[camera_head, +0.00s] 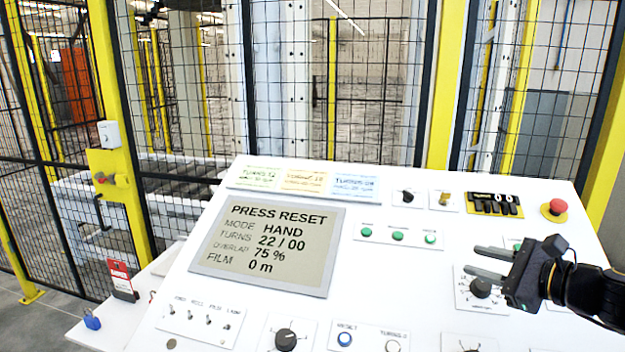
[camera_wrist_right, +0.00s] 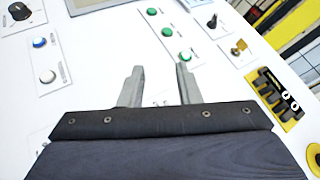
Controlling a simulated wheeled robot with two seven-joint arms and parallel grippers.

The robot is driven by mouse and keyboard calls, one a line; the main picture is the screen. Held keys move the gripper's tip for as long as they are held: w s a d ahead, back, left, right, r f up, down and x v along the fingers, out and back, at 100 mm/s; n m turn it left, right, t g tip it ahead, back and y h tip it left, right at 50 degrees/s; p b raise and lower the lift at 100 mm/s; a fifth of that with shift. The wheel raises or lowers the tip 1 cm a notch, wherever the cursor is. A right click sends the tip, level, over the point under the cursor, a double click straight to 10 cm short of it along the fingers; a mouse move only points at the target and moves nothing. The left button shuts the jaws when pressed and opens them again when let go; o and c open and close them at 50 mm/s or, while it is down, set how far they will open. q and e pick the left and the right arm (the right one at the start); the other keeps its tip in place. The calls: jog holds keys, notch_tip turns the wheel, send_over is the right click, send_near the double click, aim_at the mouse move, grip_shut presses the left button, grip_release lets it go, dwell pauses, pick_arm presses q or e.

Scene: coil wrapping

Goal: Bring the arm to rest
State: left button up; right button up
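My right gripper (camera_head: 480,263) reaches in from the right above the white control panel (camera_head: 200,262). Its two fingers are apart with nothing between them. In the right wrist view the gripper (camera_wrist_right: 158,85) is also open, over bare panel near a row of green buttons (camera_wrist_right: 167,32). Behind its fingers in the head view is a black knob (camera_head: 481,288). My left gripper does not show in either view.
The panel carries a screen (camera_head: 268,245) reading PRESS RESET, a blue reset button (camera_head: 345,338), toggle switches (camera_head: 207,318), a key switch (camera_head: 445,198) and a red emergency stop (camera_head: 556,207). A yellow-framed mesh fence (camera_head: 440,90) stands behind. A blue padlock (camera_head: 91,320) sits at the left edge.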

jog(key=s+a+f+n+g+h, duration=0.1)
jog(key=s+a+f+n+g, duration=0.1)
jog(key=s+f+n, duration=0.3)
jog(key=s+a+f+n+g+h, duration=0.2)
jog(key=s+a+f+n, duration=0.3)
jog(key=s+n, duration=0.4)
jog(key=s+a+f+n+g+h, duration=0.1)
jog(key=s+f+n, duration=0.5)
jog(key=s, duration=0.7)
jog(key=shift+a+f+n+g+h, duration=0.3)
jog(key=shift+a+f+n+g, duration=0.1)
jog(key=shift+a+g, duration=0.65)
jog(key=shift+a, duration=0.1)
jog(key=shift+c, duration=0.2)
